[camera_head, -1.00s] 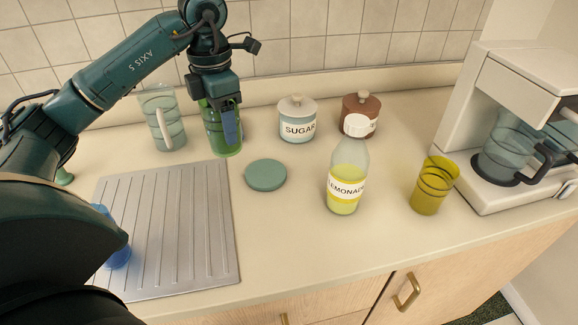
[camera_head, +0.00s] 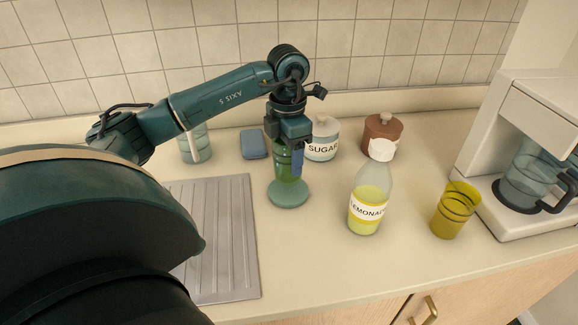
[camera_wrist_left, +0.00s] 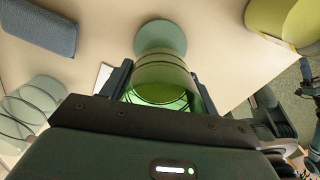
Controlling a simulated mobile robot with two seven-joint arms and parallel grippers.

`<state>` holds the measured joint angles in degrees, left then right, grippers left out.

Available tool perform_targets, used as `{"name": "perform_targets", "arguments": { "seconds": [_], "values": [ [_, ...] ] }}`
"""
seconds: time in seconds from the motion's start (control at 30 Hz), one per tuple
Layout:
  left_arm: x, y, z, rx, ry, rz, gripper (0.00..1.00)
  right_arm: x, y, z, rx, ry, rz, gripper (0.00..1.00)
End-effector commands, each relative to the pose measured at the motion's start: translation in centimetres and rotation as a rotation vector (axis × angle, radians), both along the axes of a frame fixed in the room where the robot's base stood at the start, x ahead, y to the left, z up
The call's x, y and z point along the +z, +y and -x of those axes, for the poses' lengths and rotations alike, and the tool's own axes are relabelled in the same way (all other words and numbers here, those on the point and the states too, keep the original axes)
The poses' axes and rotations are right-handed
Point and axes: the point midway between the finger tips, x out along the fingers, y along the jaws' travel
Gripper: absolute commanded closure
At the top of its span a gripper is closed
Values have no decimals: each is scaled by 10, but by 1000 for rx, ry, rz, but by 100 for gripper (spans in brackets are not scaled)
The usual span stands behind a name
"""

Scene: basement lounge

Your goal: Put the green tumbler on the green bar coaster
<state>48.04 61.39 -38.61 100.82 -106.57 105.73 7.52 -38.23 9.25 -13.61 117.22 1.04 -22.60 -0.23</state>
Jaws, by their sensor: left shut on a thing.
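The green tumbler (camera_head: 289,166) is a clear green glass, held upright in my left gripper (camera_head: 285,150). The gripper's fingers are shut on its sides; the wrist view also shows the tumbler (camera_wrist_left: 162,83) between the two fingers. The green bar coaster (camera_head: 288,198) is a flat round disc on the counter, right below the tumbler's base in the head view. In the wrist view the coaster (camera_wrist_left: 160,35) shows past the tumbler, partly covered by it. I cannot tell whether the base touches the coaster. My right gripper is not in view.
The lemonade bottle (camera_head: 368,204) stands close right of the coaster, with a yellow tumbler (camera_head: 454,212) farther right. Behind are the sugar jar (camera_head: 322,142), a brown jar (camera_head: 381,136) and a blue block (camera_head: 254,144). The metal drainboard (camera_head: 230,240) lies left. The front counter is clear.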

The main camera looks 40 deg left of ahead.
Motion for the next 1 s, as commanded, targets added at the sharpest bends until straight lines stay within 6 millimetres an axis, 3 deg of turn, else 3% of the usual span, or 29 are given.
{"name": "perform_targets", "arguments": {
  "seconds": [0.3,0.67,0.7,0.93,1.0],
  "values": [
    [-35,0,0,-1,-1,0,74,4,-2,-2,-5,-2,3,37],
    [-41,0,0,-1,-2,0,74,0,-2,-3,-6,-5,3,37],
    [-40,0,0,-1,0,0,37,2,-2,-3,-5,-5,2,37],
    [-39,0,0,-1,0,0,18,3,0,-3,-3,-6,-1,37],
    [-39,0,0,-1,0,0,18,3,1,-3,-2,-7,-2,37]
  ]
}}
